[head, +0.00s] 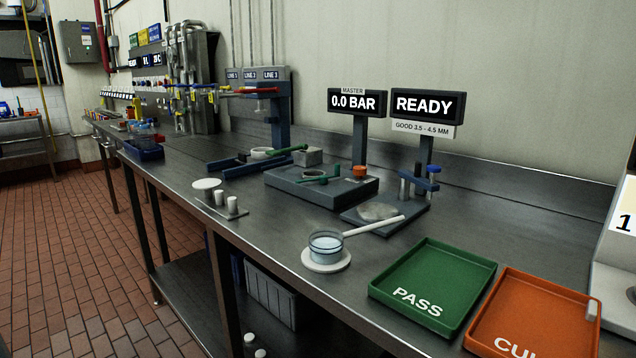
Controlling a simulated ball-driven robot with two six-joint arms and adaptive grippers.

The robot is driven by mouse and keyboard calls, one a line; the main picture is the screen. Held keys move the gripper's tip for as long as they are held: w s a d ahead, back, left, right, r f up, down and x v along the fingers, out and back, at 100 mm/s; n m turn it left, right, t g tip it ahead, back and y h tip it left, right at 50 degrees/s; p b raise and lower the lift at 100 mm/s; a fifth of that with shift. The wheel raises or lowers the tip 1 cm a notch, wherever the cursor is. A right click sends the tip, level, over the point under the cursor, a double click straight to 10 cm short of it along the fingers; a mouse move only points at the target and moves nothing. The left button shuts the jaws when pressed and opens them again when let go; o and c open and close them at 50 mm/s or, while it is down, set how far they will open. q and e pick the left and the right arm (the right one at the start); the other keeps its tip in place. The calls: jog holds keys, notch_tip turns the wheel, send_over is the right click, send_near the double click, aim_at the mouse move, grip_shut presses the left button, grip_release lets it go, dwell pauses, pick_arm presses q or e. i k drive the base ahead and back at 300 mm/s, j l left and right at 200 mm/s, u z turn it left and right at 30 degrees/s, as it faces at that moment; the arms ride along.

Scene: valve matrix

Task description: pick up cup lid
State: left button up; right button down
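A clear glass cup (326,244) with pale blue contents stands upright on a round white base (327,265) near the front edge of the steel bench. The cup looks open on top. A flat white disc (207,184), which looks like the cup lid, lies farther left on the bench near the front edge. I cannot tell for certain that it is the lid. Neither of my grippers shows in the head view.
Beside the disc is a small plate (238,213) with two white cylinders. A white rod (373,226) lies right of the cup. A green PASS tray (432,287) and an orange tray (535,315) are at right. A grey fixture block (322,188) stands behind.

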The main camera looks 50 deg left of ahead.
aim_at(205, 184)
jog(key=u, duration=2.25)
jog(key=i+j+u, duration=0.15)
jog(key=i+u, duration=0.6)
jog(key=k+j, duration=0.05)
